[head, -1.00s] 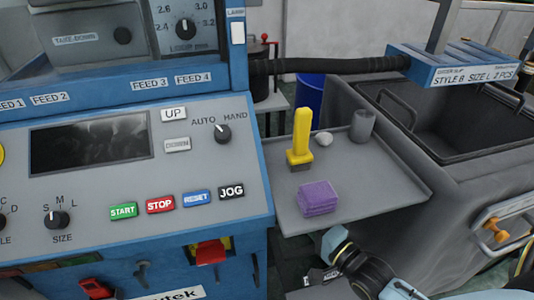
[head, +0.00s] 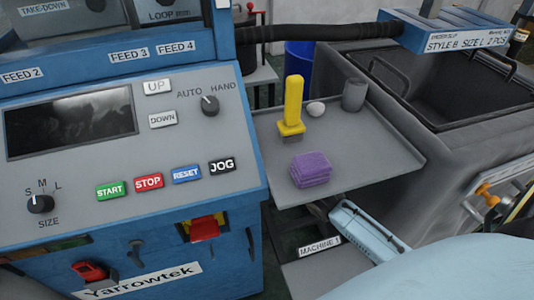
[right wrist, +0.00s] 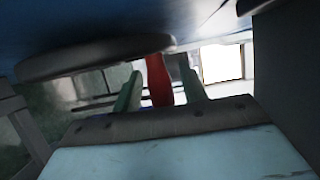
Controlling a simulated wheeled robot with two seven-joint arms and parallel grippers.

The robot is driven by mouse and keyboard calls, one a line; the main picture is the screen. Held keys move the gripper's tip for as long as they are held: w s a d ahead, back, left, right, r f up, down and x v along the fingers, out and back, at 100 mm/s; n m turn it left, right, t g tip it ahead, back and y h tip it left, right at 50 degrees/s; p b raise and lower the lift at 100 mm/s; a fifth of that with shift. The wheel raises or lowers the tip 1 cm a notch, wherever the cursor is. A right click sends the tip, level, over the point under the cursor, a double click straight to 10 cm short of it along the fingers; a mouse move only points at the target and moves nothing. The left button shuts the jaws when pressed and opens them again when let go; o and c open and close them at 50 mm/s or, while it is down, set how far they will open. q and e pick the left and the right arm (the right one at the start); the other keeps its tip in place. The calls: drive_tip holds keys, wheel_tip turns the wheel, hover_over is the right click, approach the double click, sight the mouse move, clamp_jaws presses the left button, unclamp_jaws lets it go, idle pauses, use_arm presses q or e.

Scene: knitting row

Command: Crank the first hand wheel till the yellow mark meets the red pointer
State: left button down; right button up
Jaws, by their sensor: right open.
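In the right wrist view, a dark grey disc (right wrist: 95,58), which looks like the rim of a hand wheel, hangs under a blue surface. A red upright grip (right wrist: 156,80) stands beside its right end. My right gripper (right wrist: 161,88) is open, with one greenish finger on each side of the red grip. I cannot tell whether they touch it. In the head view, my pale blue right wrist reaches in low beside the machine; its fingertips are hidden there. The hand wheel, yellow mark and red pointer cannot be made out in the head view. My left gripper is out of view.
The blue machine's control panel (head: 190,135) fills the left. A grey shelf (head: 385,160) beside it holds a yellow-handled brush (head: 293,100), a purple block (head: 310,170), a white lump (head: 316,109) and a grey cup (head: 354,95). A dark bin (head: 475,118) stands at right.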

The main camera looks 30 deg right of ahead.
drive_tip(key=shift+w+a, duration=0.1)
drive_tip(key=shift+w, duration=0.55)
clamp_jaws()
